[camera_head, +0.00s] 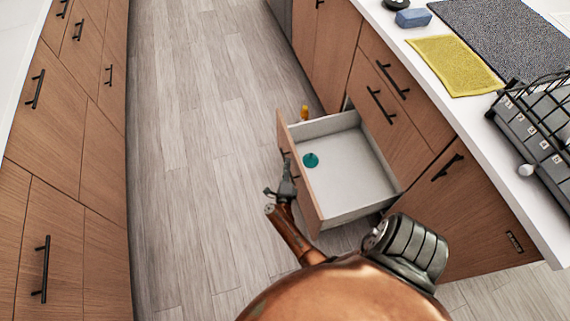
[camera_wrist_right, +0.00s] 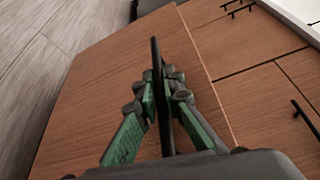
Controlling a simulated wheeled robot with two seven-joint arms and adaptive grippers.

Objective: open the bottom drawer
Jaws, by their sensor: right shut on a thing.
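The bottom drawer (camera_head: 345,165) of the right-hand island cabinet stands pulled well out, and its pale inside shows. A teal round thing (camera_head: 310,160) lies in it near the front. My right gripper (camera_head: 286,180) is at the outer side of the drawer's wooden front. In the right wrist view, its green and black fingers (camera_wrist_right: 168,90) are closed around the dark bar handle (camera_wrist_right: 160,95) in front of the wooden drawer front (camera_wrist_right: 95,95). My left gripper is not in view.
A small orange thing (camera_head: 304,112) shows just behind the drawer. Closed drawers (camera_head: 377,105) are above the open one. The counter holds a yellow mat (camera_head: 453,65) and a dish rack (camera_head: 540,115). The floor (camera_head: 205,130) between the cabinet rows is clear.

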